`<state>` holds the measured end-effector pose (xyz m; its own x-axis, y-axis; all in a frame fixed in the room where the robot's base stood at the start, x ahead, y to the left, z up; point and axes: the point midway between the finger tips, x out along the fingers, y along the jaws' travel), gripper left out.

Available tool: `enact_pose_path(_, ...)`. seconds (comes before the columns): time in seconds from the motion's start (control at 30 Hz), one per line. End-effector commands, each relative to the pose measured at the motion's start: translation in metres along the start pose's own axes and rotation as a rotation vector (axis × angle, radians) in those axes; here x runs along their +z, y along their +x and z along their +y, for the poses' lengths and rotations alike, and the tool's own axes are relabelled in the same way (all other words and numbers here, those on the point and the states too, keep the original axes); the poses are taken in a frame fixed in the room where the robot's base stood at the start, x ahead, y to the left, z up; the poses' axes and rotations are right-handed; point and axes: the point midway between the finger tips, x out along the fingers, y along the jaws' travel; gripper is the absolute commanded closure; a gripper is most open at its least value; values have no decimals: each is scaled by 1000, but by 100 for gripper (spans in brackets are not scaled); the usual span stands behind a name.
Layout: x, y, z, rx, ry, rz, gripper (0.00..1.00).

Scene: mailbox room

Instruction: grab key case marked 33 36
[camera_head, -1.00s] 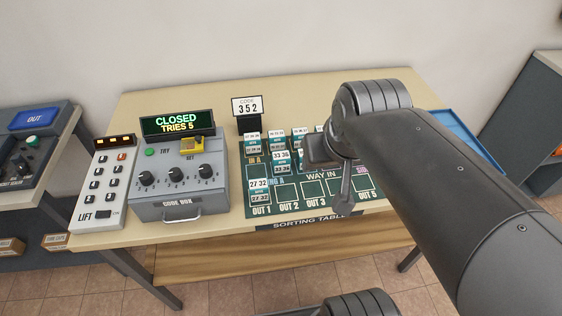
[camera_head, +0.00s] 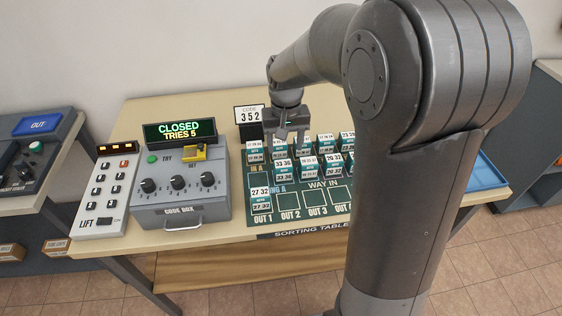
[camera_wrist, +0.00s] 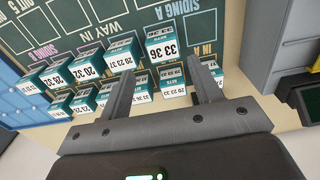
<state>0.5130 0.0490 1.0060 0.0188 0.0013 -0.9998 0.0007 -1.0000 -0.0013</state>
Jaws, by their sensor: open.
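My gripper (camera_head: 287,136) is above the back row of cases, slightly behind the 33 36 case. In the wrist view my gripper (camera_wrist: 160,68) has its two fingers spread, with nothing held; the case lies roughly between their line of reach. Contact is not visible.
Several similar cases stand close by, including one marked 20 32 (camera_head: 333,163). A 27 32 case (camera_head: 261,196) stands at front left. The code sign (camera_head: 250,115) is just left of my gripper. The code box (camera_head: 180,188) reads CLOSED. A blue tray (camera_head: 487,173) lies right.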

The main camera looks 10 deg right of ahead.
Motion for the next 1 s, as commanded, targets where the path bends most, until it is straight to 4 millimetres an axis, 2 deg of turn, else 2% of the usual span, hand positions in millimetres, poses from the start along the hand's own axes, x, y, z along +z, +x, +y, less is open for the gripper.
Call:
enact_pose_path(0.17, -7, 15, -3, 1, 0, -21, 42)
enact_pose_path(0.4, -6, 52, -3, 2, 0, -24, 42)
enact_pose_path(0.67, -7, 74, -3, 2, 0, -21, 42)
enact_pose_path(0.9, -9, 109, -3, 2, 1, -23, 42)
enact_pose_path(1.0, -9, 117, -3, 2, 1, -22, 42)
